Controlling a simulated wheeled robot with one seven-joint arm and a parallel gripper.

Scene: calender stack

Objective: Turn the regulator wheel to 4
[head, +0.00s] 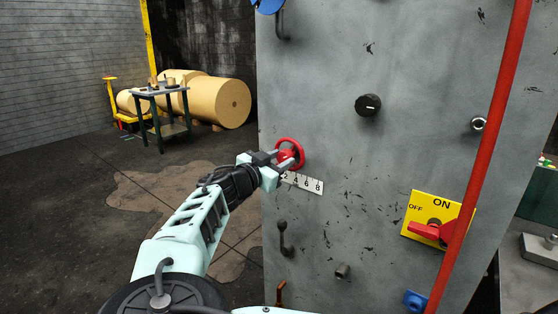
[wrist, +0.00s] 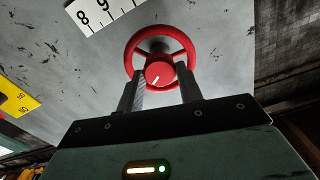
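The red regulator wheel (head: 291,154) sits on the left part of the grey machine panel in the head view. It also shows in the wrist view (wrist: 186,48), with a round red hub that has a short white mark slanting to the lower left. A white number scale (head: 304,183) lies just below the wheel, its low end partly covered by my gripper. The scale's 8 end (wrist: 100,14) shows in the wrist view. My gripper (wrist: 160,82) is at the wheel, its two fingers apart on either side of the hub; I cannot tell whether they touch the rim.
The panel also carries a black knob (head: 368,105), a yellow ON/OFF plate (head: 422,208) with a red switch handle, and a dark hook lever (head: 285,240). A red pipe (head: 480,150) crosses the right side. A small table (head: 160,92) and tan rolls (head: 222,101) stand behind left.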

